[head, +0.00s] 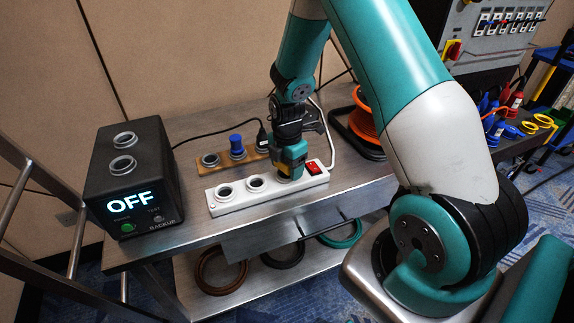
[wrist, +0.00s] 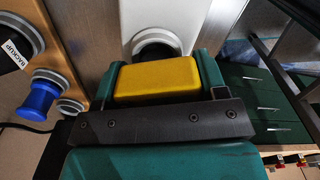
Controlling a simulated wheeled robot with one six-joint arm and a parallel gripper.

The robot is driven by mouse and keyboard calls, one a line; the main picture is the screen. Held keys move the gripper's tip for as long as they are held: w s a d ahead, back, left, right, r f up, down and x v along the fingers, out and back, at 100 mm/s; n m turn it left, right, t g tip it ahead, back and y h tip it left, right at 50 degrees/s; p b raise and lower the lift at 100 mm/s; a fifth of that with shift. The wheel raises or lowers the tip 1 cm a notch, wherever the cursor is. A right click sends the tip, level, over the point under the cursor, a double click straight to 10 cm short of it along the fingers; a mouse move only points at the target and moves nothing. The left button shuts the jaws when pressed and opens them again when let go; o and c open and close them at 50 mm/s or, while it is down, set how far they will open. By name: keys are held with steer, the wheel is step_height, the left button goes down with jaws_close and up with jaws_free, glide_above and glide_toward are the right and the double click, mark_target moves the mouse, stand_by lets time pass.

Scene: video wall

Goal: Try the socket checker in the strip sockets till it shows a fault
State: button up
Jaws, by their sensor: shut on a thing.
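My gripper (head: 289,163) is shut on the yellow socket checker (wrist: 157,80), with a teal finger on each side of it. The checker is upright at the right-hand socket of the white strip (head: 232,207), beside the red switch (head: 314,168). Gripper and checker cover that socket, so I cannot tell how far in the checker sits. No lamp on the checker shows. The left socket (head: 225,191) and middle socket (head: 255,183) are empty. In the wrist view, a dark socket (wrist: 156,50) shows just beyond the checker.
A wooden holder (head: 222,166) behind the strip bears a blue plug (head: 237,146) and a black plug (head: 262,138) with a cable. A black box (head: 130,180) at left reads OFF. An orange reel (head: 366,122) stands to the right. The bench front (head: 225,228) is clear.

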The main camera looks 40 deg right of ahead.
steer(key=shift+f+b, duration=0.45)
steer(key=shift+f, duration=0.3)
steer(key=o, duration=1.2)
steer(key=shift+c, duration=0.2)
steer(key=shift+o, duration=0.5)
steer(key=shift+r+p, duration=2.6)
steer(key=shift+r, duration=0.5)
